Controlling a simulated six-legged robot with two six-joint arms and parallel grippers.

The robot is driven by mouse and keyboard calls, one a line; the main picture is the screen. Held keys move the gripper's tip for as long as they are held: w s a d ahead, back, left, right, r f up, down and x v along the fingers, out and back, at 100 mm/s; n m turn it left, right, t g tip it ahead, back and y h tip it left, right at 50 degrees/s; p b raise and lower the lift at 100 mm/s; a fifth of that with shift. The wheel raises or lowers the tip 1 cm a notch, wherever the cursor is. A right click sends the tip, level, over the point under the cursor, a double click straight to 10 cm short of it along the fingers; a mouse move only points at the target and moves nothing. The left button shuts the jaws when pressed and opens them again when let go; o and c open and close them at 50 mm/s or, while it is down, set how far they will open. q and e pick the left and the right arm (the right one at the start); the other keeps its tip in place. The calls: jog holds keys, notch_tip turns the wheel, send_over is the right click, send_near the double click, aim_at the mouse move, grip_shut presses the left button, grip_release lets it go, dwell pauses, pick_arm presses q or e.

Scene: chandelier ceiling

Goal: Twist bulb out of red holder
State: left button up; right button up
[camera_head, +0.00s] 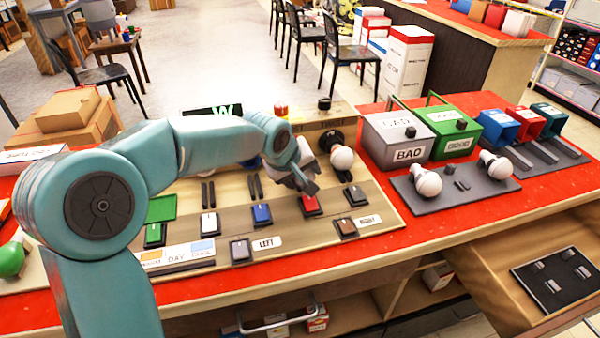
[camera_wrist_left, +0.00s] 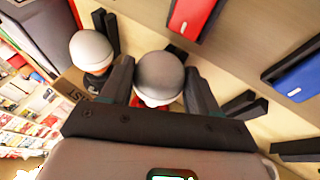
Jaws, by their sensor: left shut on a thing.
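A bulb with a whitish-grey globe (camera_wrist_left: 160,72) sits between the two fingers of my left gripper (camera_wrist_left: 161,88) in the left wrist view. The fingers are shut on its sides. A little of the red holder (camera_wrist_left: 137,101) shows below the bulb; most of it is hidden by the gripper. I cannot tell whether the bulb is still seated. In the head view my left gripper (camera_head: 300,178) is over the wooden board, and it largely hides this bulb and holder. My right gripper is not in view.
A second white bulb (camera_head: 341,157) stands close on the right, also in the left wrist view (camera_wrist_left: 91,49). Red (camera_head: 310,205) and blue (camera_head: 262,213) switches lie in front. BAD (camera_head: 405,135) and green (camera_head: 455,130) bins and a grey tray (camera_head: 449,205) with two bulbs are farther right.

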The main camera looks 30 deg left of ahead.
pick_arm(q)
jog(key=shift+s+d, duration=0.2)
jog(key=shift+d, duration=0.05)
notch_tip(320, 180, up, 8)
jog(key=p, duration=0.5)
jog(key=shift+r+p, duration=0.1)
jog(key=shift+p, duration=0.25)
